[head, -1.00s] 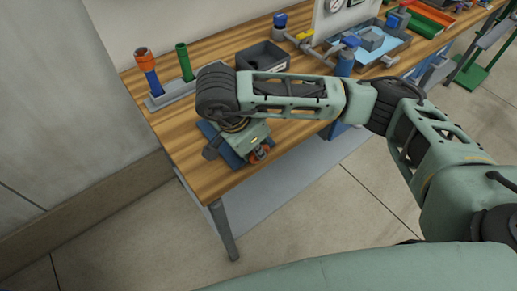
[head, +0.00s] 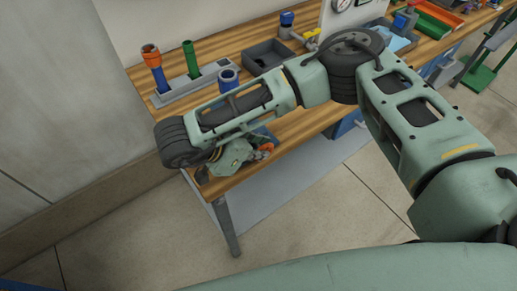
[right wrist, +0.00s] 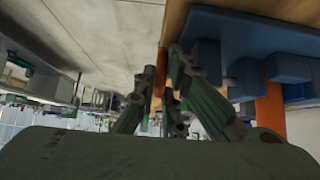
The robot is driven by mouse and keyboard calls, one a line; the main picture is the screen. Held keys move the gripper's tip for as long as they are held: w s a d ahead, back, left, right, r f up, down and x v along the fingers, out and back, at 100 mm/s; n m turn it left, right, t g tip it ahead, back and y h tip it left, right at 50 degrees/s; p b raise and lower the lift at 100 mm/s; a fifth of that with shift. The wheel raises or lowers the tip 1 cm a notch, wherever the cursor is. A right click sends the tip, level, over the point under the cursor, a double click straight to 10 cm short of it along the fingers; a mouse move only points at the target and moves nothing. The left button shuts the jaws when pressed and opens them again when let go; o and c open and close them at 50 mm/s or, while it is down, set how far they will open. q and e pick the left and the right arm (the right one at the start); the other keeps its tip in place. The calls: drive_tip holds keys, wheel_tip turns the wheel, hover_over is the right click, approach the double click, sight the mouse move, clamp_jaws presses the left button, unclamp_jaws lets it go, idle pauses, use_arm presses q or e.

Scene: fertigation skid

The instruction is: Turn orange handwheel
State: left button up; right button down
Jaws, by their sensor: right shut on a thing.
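The orange handwheel (head: 265,151) is at the front edge of the wooden bench, mostly hidden by my right gripper in the head view. My right gripper (head: 253,156) reaches it from the left, low beside the bench edge, and is shut on it. In the right wrist view, my fingers (right wrist: 172,95) are in the middle, with orange parts of the handwheel (right wrist: 270,107) behind and beside them. The blue base plate (right wrist: 245,32) shows above. The grip itself is partly hidden. My left gripper is not in view.
A grey rack (head: 193,87) holds an orange-topped blue tube (head: 155,68) and a green tube (head: 190,60). A dark grey bin (head: 266,56) stands behind my right forearm. Valves and a gauge panel (head: 345,14) are further right. The floor in front is clear.

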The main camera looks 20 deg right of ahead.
drive_tip(key=c, duration=2.1)
unclamp_jaws()
drive_tip(key=shift+a, duration=0.1)
drive_tip(key=shift+r, duration=0.1)
drive_tip(key=v, duration=1.2)
drive_tip(key=shift+s, duration=0.1)
